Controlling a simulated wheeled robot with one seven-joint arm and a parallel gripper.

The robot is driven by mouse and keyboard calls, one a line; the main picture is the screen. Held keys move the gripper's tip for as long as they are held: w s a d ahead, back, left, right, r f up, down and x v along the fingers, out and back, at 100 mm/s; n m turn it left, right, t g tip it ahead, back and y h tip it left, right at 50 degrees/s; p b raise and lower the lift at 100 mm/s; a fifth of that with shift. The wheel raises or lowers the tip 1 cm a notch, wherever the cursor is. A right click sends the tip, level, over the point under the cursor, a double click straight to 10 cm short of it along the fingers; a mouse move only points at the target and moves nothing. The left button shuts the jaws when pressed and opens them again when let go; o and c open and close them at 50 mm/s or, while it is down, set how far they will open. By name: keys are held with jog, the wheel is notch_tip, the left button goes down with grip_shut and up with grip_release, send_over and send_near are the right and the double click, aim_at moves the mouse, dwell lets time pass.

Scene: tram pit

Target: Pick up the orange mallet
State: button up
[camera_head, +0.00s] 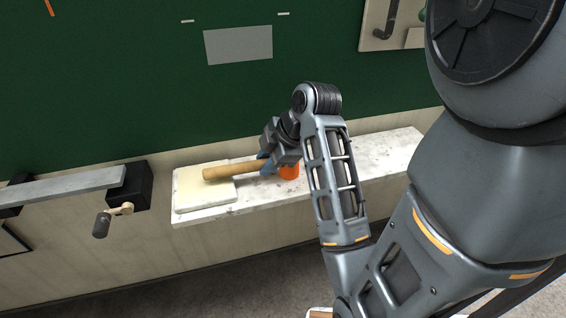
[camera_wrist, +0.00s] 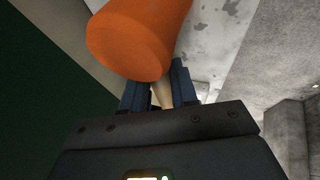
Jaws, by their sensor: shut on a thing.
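The orange mallet has a wooden handle (camera_head: 222,172) and an orange head (camera_head: 289,170). In the head view the handle points left over a pale pad, and the head is partly hidden behind my arm. My gripper (camera_head: 266,164) is shut on the handle close to the head. In the wrist view the orange head (camera_wrist: 140,36) fills the top, just beyond my gripper (camera_wrist: 160,88), with the pale handle (camera_wrist: 162,92) running between the two fingers. I cannot tell whether the mallet touches the ledge.
A worn white ledge (camera_head: 385,153) runs along the wall, with a pale square pad (camera_head: 205,197) at its left end. A grey bar (camera_head: 65,187) on a black bracket (camera_head: 147,184) juts from the wall at left. A green panel (camera_head: 130,80) stands behind.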

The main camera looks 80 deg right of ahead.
grip_shut()
notch_tip(320, 180, up, 9)
jog(key=p, duration=0.3)
jog(key=shift+p, duration=0.35)
jog(key=shift+r+p, duration=0.55)
jog(key=shift+p, duration=0.05)
jog(key=shift+o, duration=1)
grip_release()
grip_shut()
